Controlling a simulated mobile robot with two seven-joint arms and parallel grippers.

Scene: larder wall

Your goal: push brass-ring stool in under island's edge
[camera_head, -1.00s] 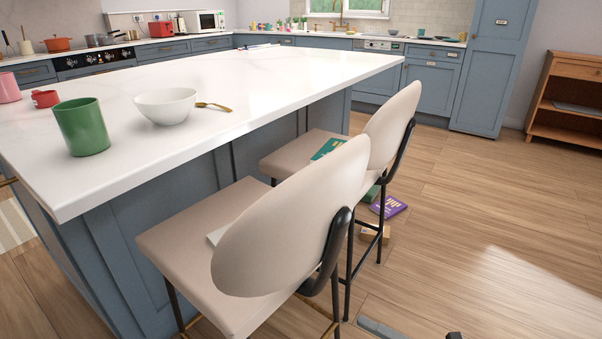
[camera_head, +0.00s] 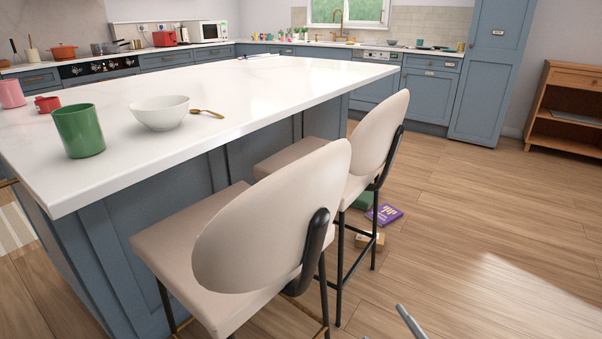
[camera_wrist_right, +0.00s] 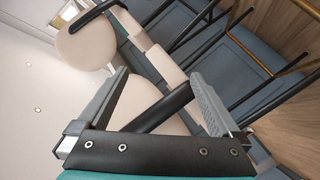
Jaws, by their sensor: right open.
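The brass-ring stool (camera_head: 270,220) is the nearer one, with a cream oval back, cream seat and black frame. Bits of its brass ring (camera_head: 322,332) show low at the frame's bottom. Its seat front is close to the island (camera_head: 110,240); its back stands outside the worktop edge. My right gripper (camera_head: 410,322) just enters at the bottom, right of this stool. In the right wrist view my right gripper (camera_wrist_right: 158,80) is open, with a cream stool part and black bar beyond its fingers; contact cannot be told. My left gripper is not in view.
A second cream stool (camera_head: 368,140) stands just beyond. On the floor by it lie a purple book (camera_head: 385,214), a green item (camera_head: 364,200) and a small tan box (camera_head: 370,241). A green mug (camera_head: 79,131) and bowl (camera_head: 160,112) stand on the island. Floor at right is clear.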

